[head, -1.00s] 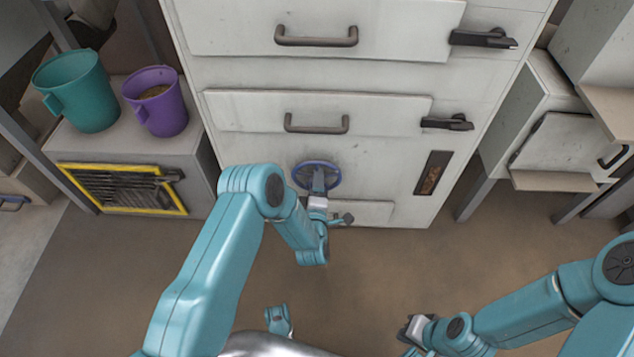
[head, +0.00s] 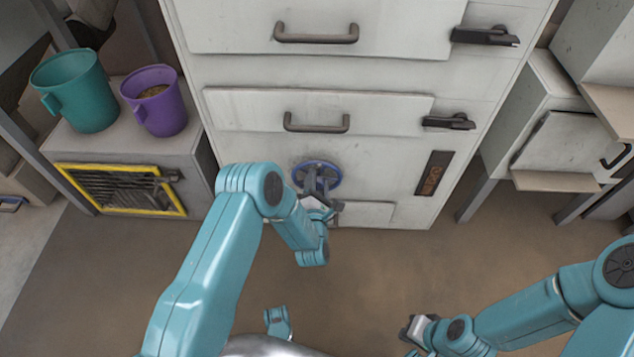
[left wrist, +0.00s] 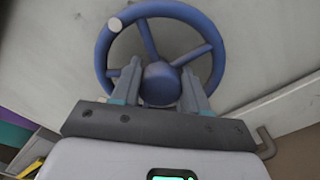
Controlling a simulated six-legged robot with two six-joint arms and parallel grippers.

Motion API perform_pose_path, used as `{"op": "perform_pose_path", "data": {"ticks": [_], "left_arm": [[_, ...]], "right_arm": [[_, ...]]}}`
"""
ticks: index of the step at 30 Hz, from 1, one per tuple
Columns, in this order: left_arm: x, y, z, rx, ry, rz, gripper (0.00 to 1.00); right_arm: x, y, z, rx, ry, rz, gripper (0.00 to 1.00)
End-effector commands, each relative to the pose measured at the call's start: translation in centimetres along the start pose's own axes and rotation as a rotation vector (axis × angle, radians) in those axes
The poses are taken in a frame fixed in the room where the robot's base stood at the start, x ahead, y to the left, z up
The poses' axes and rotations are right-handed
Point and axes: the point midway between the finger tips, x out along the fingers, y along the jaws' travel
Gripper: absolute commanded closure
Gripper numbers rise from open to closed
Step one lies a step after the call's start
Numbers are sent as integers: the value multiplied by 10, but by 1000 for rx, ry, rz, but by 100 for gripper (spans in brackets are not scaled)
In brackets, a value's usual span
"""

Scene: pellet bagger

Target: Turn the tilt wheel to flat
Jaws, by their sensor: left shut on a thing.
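The tilt wheel is a blue spoked handwheel (head: 336,178) low on the front of the pale cabinet. The gripper hides the wheel's lower part in the head view. My right gripper (head: 409,331) hangs over the floor at the lower right, away from the wheel; its jaw opening is unclear.
The cabinet has drawer fronts with handles (head: 317,123) and dark latches (head: 448,122) above the wheel. A dark plate (head: 433,173) is right of the wheel. A teal jug (head: 72,92) and a purple jug (head: 160,105) stand on the left unit. Open floor lies in front.

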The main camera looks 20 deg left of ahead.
Motion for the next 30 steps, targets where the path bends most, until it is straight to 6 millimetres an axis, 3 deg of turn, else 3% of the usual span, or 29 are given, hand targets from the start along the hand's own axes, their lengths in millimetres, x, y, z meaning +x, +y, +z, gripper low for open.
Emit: {"op": "perform_pose_path", "data": {"ticks": [9, 24, 25, 27, 30], "left_arm": [[-1, -1, 1, -100, -3, -5, 100], [0, -1, 2, -117, -4, -4, 100], [0, -1, 2, -117, -4, -4, 46], [0, -1, 1, -116, -4, -3, 31], [0, 0, 1, -115, -3, -2, 31]], "right_arm": [[2, 0, -1, -1, 4, 0, 100], [2, 0, -1, -1, 4, 0, 100], [2, 0, -1, -1, 4, 0, 100], [2, 0, -1, -1, 4, 0, 100], [2, 0, -1, -1, 4, 0, 100]]}}
